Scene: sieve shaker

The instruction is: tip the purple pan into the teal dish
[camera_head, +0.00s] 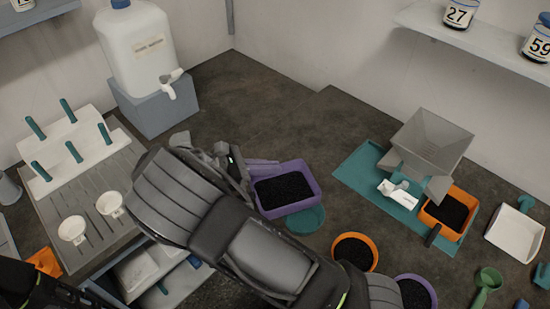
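The purple pan (318,187) is a square pan full of black grains, right of centre in the head view. It looks about level, and its near right edge covers part of the teal dish (306,222). The round teal dish shows only as a rim and side below the pan, so its inside is hidden. My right gripper (243,170) is at the pan's left side and looks shut on its purple handle; the fingertips are partly hidden. My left arm shows dark at the lower left corner, but its gripper is not in view.
An orange round dish (371,241) and a purple round dish (432,283), both holding dark grains, stand lower right. A teal mat (352,172) carries a grey hopper (430,142) and an orange pan (471,202). A white jug (138,50) stands back left. The counter behind the pan is clear.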

